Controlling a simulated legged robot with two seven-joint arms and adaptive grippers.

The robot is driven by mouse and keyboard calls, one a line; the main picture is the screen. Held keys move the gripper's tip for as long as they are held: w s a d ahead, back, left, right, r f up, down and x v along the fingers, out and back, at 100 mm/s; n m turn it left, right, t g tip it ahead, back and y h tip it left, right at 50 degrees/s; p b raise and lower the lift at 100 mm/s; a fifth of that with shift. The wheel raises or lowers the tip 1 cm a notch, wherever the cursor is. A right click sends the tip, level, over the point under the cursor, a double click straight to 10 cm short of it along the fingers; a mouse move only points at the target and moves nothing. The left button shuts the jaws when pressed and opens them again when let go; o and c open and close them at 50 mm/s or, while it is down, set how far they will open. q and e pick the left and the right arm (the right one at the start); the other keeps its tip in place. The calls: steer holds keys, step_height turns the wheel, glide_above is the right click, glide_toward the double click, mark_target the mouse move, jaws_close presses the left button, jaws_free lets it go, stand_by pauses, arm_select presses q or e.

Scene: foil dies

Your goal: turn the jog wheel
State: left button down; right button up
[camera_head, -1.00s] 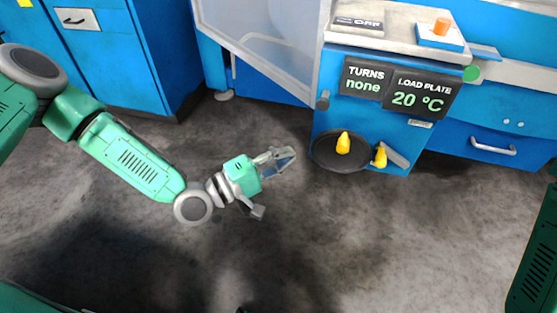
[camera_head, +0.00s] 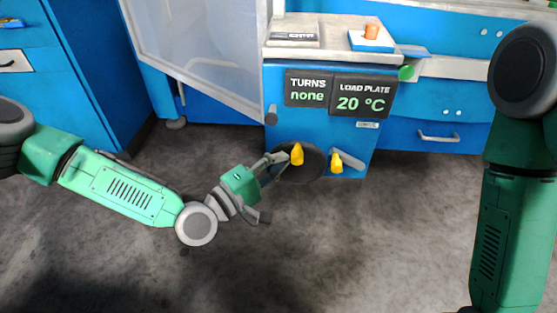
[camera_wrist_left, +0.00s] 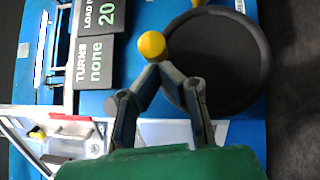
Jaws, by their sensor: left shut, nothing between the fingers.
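The jog wheel appears to be the dark round disc (camera_head: 312,172) low on the front of the blue machine, with a yellow knob (camera_head: 297,154) on its left part. My left gripper (camera_head: 279,158) is shut and empty, its fingertips at the left side of the knob. In the left wrist view the closed fingertips (camera_wrist_left: 160,68) are just below the yellow knob (camera_wrist_left: 152,45), and the dark disc (camera_wrist_left: 222,62) lies to their right. I cannot tell whether fingertips and knob touch. My right gripper is out of view; only its arm shows.
A second yellow knob (camera_head: 336,163) sits on a grey lever right of the wheel. The display (camera_head: 308,91) reads "TURNS none"; beside it, a load plate display (camera_head: 360,97) reads 20 °C. A pale translucent panel (camera_head: 205,55) stands left of the machine. The floor in front is clear.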

mark_target(319, 167)
arm_select(q)
steer(key=d+m+g+y+p, duration=0.1)
steer(key=m+p, duration=0.1)
steer(key=p, duration=0.2)
steer(key=d+r+m+g+y+p, duration=0.1)
steer(key=d+y+p, duration=0.1)
steer(key=p, duration=0.3)
steer(key=d+m+g+y+p, duration=0.1)
steer(key=d+m+y+p, duration=0.1)
steer(key=p, duration=0.2)
steer(key=shift+r+m, duration=0.25)
steer(key=shift+m, duration=0.05)
steer(key=shift+d+f+m+g+y+p, duration=0.2)
steer(key=shift+d+f+y+p, duration=0.15)
steer(key=shift+d+f, duration=0.35)
steer(key=shift+d+f+m+g+y+p, duration=0.25)
steer(key=shift+d+f+y, duration=0.15)
steer(key=shift+d, duration=0.35)
steer(key=shift+d+f, duration=0.1)
steer(key=shift+d, duration=0.05)
